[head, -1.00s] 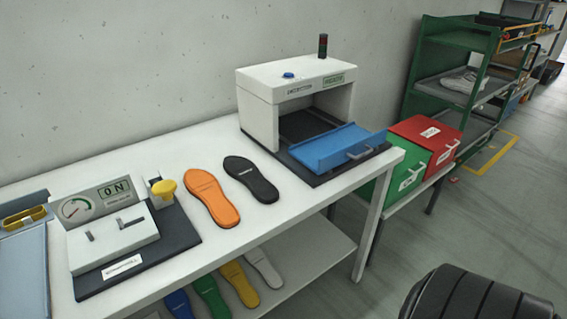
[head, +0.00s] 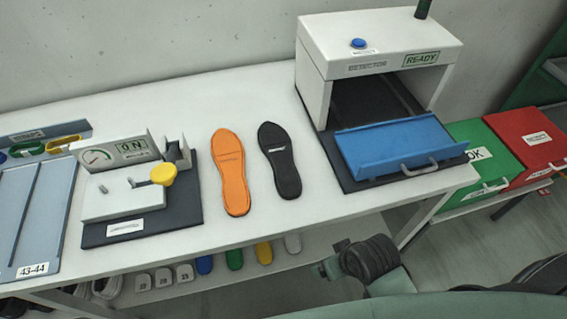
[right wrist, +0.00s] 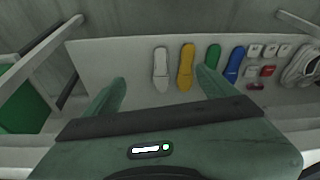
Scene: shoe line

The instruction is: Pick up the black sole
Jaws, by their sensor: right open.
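The black sole (head: 281,165) lies flat on the white table, to the right of the orange sole (head: 231,178), with a narrow gap between them. My right gripper (right wrist: 162,88) shows in the right wrist view with its two green fingers spread and nothing between them. It faces the lower shelf, and the black sole is not in that view. In the head view part of my right arm is below the table's front edge. My left gripper is in neither view.
A gauge device with a yellow knob (head: 163,174) stands left. Green (head: 480,165) and red (head: 520,145) bins are far right. Coloured soles lie on the lower shelf (right wrist: 120,60).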

